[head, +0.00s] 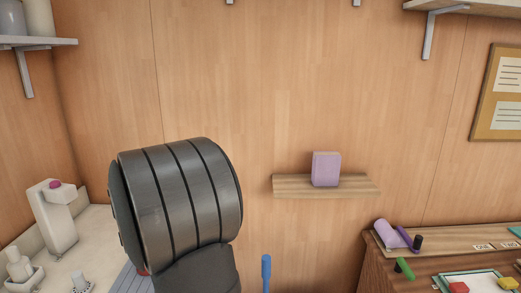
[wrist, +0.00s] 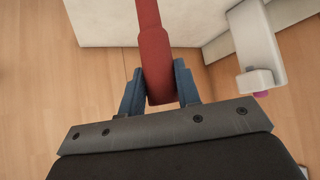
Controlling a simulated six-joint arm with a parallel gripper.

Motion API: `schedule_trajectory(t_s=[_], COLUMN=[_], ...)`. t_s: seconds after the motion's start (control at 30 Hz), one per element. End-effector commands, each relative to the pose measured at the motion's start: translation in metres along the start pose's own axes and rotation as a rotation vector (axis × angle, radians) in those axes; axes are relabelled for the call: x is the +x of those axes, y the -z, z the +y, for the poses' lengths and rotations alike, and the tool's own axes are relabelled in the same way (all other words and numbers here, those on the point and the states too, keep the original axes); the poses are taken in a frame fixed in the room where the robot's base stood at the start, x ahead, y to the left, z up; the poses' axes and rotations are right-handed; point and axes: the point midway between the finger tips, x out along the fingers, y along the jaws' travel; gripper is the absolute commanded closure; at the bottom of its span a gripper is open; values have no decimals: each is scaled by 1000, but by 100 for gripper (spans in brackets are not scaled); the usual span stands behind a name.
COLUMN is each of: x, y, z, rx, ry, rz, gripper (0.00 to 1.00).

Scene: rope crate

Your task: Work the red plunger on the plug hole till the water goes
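A red handle (wrist: 155,60), which looks like the plunger's, runs up from between the blue fingers of my gripper (wrist: 158,88) in the wrist view. The fingers are on both sides of it and look closed on it near its end. The handle's far end runs out of the top of the picture, so the plunger's cup is not visible. In the head view my dark arm hides the gripper, and only a speck of red (head: 143,272) shows beneath it. I cannot see the plug hole or any water in either view.
A white tap-like post with a pink top (head: 54,215) stands at the left; it shows in the wrist view (wrist: 259,60) at right. A ridged grey board (head: 132,282) and blue handle (head: 266,272) are low. A wall shelf (head: 325,190) holds a purple block (head: 326,169).

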Motion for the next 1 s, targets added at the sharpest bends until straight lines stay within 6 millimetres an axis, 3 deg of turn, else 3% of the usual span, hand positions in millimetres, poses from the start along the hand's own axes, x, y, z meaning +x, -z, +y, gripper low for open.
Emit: schedule_trajectory(t_s=[0.1,1.0], x=[0,-22], y=[0,22], z=[0,0], rx=[0,0], ry=[0,0], rz=[1,1], gripper=[100,100])
